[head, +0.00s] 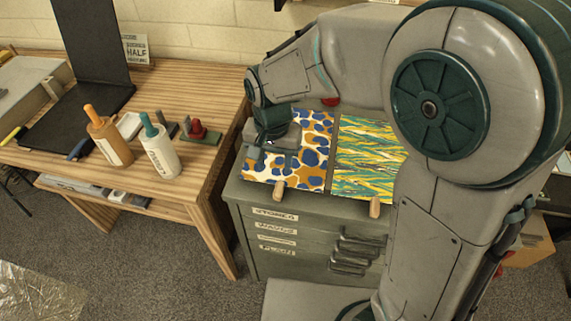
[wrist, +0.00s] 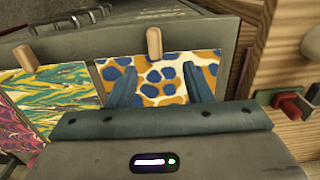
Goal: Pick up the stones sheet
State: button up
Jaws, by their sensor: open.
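The stones sheet (head: 309,167) lies on top of the grey drawer cabinet, with blue spots and orange-brown patches on cream. A wooden peg (head: 279,191) sits at its front edge. The sheet and its peg also show in the wrist view, the sheet (wrist: 166,78) partly hidden by my fingers and gripper body. My gripper (head: 271,162) is over the left part of the sheet in the head view. In the wrist view my gripper (wrist: 168,84) is open, its two fingers apart over the sheet with nothing between them. I cannot tell whether the fingertips touch it.
A green, yellow and white wavy sheet (head: 365,160) lies to the right with its own peg (head: 375,208). The labelled cabinet (head: 300,231) stands beside a wooden table (head: 195,185) holding an orange bottle (head: 110,138), a white bottle (head: 160,152) and a red-handled stamp (head: 197,131).

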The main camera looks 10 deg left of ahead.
aim_at(278, 188)
notch_tip(278, 188, down, 4)
jog(key=shift+r, duration=0.2)
jog(key=shift+d+f+p, duration=0.2)
jog(key=shift+f+p, duration=0.05)
jog(key=shift+f, duration=1.1)
jog(key=shift+d+f+p, duration=0.2)
jog(key=shift+f+p, duration=0.05)
jog(key=shift+f, duration=1.1)
grip_shut()
